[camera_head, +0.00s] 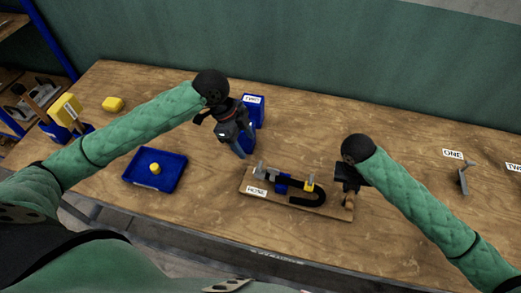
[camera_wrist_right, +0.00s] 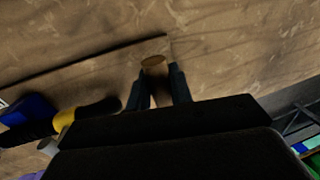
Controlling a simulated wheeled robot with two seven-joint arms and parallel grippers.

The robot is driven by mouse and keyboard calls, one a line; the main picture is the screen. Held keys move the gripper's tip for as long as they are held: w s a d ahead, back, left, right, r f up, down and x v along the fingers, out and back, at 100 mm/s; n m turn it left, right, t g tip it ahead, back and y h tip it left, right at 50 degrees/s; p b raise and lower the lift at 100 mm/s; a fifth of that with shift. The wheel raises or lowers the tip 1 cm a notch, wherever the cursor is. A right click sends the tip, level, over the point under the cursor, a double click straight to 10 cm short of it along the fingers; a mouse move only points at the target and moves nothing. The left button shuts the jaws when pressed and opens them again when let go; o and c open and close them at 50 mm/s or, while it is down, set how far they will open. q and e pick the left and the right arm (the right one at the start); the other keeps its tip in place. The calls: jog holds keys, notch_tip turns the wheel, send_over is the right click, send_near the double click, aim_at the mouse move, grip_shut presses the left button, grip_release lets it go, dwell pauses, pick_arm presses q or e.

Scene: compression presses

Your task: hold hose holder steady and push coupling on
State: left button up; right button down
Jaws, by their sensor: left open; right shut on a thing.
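The hose holder (camera_head: 325,209) is a wooden board labelled HOSE, carrying a bent black hose (camera_head: 308,201). A blue part (camera_head: 282,186) and a yellow part (camera_head: 309,187) sit at the hose; I cannot tell which piece is the coupling. My right gripper (camera_head: 349,199) is shut on a round wooden peg (camera_wrist_right: 154,66) at the board's right end. In the right wrist view, the fingers stand on both sides of the peg. My left gripper (camera_head: 240,152) is open, above and left of the board, in front of a blue bin, apart from the hose.
A blue tray (camera_head: 136,181) with a yellow piece (camera_head: 155,168) lies left of the board. The blue bin (camera_head: 258,112) labelled TWO stands behind my left gripper. Metal brackets (camera_head: 462,180) stand at the right.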

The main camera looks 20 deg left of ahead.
jog(key=c, duration=1.2)
grip_release()
jog(key=shift+o, duration=0.2)
